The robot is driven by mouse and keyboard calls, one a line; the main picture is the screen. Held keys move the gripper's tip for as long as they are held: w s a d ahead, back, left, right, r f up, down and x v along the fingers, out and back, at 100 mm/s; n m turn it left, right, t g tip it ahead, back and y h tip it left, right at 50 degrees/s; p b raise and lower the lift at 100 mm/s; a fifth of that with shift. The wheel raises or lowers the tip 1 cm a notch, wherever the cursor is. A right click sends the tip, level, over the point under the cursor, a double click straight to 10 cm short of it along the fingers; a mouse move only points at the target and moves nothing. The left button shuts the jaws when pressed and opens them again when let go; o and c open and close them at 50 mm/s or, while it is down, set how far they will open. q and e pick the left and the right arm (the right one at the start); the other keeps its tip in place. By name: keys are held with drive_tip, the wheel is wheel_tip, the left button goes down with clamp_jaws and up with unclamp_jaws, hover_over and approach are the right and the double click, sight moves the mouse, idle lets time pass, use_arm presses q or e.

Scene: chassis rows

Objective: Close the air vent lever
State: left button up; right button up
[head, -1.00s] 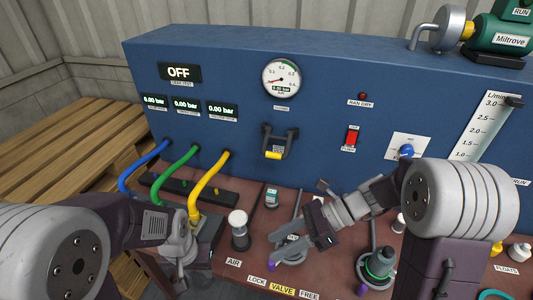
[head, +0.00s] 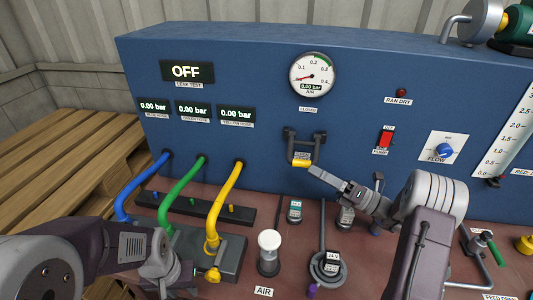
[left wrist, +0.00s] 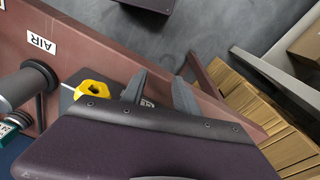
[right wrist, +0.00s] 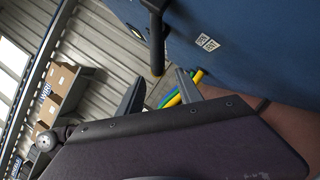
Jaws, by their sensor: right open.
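The lever (head: 300,163), a dark U-shaped handle with a yellow grip bar, is on the blue panel below a "CLOSED" label (head: 308,110). Its yellow bar hangs at the bottom. My right gripper (head: 314,173) is open, its tips just right of and slightly below the yellow bar; contact cannot be told. In the right wrist view a dark rod with a rounded end (right wrist: 157,45), probably part of the lever, shows just beyond the open right fingers (right wrist: 160,88). My left gripper (left wrist: 160,90) is open and empty, low beside the hose block (head: 205,250).
Blue, green and yellow hoses (head: 228,200) run from the panel to the block.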

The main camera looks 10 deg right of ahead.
sight(291, 156)
drive_tip(key=x, duration=0.8)
drive_tip(key=shift+w+a+r, duration=0.15)
drive_tip(key=shift+w+a, duration=0.05)
drive_tip(key=shift+a, duration=0.1)
clamp_jaws()
drive_tip(key=shift+r, duration=0.1)
idle(1.1)
